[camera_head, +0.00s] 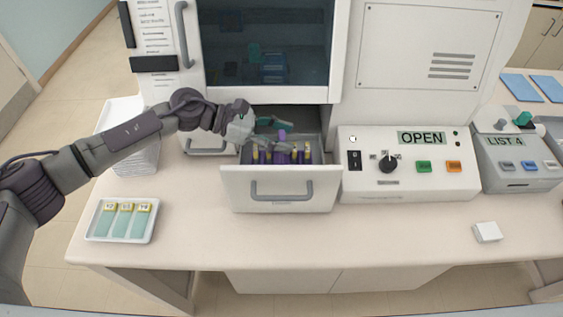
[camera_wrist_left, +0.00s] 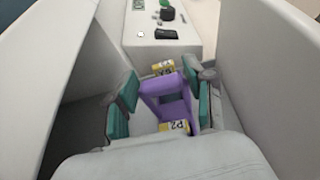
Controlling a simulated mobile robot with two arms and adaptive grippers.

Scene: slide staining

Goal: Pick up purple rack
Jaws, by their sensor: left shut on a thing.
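The purple rack (camera_head: 282,135) sits in the open drawer (camera_head: 281,191) of the white machine, with yellow-labelled slides in it. In the left wrist view the rack (camera_wrist_left: 166,88) lies between the two teal finger pads, with a yellow label on its near side and another on its far side. My left gripper (camera_head: 272,123) reaches into the drawer from above and is shut on the rack's upper part; it also shows in the left wrist view (camera_wrist_left: 160,103). The rack's lower part is hidden by the drawer front. My right gripper is not in view.
A white tray (camera_head: 91,228) with several yellow-labelled slides lies at the front left. A control box reading OPEN (camera_head: 408,184) stands right of the drawer, with a LIST 4 box (camera_head: 505,178) beyond it. A small white block (camera_head: 487,232) lies front right. The front middle counter is clear.

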